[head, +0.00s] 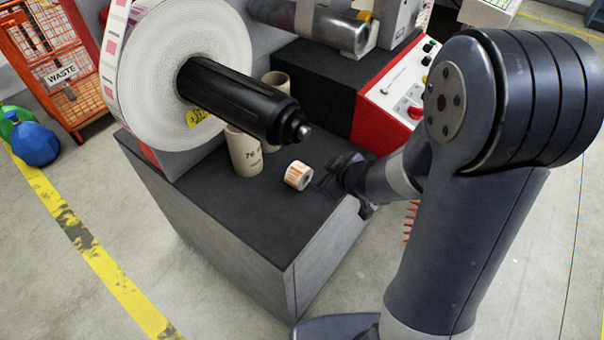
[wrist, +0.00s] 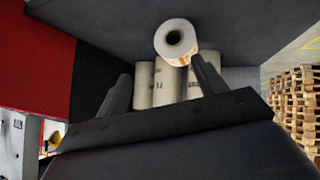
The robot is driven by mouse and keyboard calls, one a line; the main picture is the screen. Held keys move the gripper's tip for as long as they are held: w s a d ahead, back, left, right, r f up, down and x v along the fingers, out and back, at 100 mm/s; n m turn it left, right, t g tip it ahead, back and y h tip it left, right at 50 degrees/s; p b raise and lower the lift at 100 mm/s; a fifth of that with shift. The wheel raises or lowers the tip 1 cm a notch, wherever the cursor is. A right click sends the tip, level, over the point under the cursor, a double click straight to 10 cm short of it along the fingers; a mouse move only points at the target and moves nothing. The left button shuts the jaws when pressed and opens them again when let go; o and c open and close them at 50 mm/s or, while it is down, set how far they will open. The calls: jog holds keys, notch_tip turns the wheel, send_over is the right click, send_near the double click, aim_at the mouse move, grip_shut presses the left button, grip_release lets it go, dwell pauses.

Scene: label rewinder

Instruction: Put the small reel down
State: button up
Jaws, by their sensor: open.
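The small reel (head: 298,175) is a short white roll with orange print. It lies on its side on the dark top of the grey cabinet (head: 240,205), near the middle of that top. My gripper (head: 330,180) is just right of the reel, low over the cabinet top, with its fingers apart. In the wrist view the reel (wrist: 175,40) shows its round end and core hole, beyond the fingertips of my gripper (wrist: 161,68) and nearer the right finger. Nothing is held between the fingers. Whether a finger still touches the reel I cannot tell.
Several cardboard cores (head: 243,152) stand behind the reel. A black spindle (head: 238,100) carrying a large label roll (head: 150,75) juts out above. A red-fronted control panel (head: 395,100) is at the back right. The cabinet's front top is clear.

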aim_at(305, 177)
jog(key=a+f, duration=0.1)
jog(key=w+a+f+n+b, duration=0.1)
jog(key=a+f+n+y+b, duration=0.1)
jog(key=shift+w+a+f+g, duration=0.3)
jog(key=shift+w, duration=0.1)
jog(key=shift+b+x, duration=1.1)
jog(key=shift+x, duration=1.85)
jog(key=shift+c, duration=0.4)
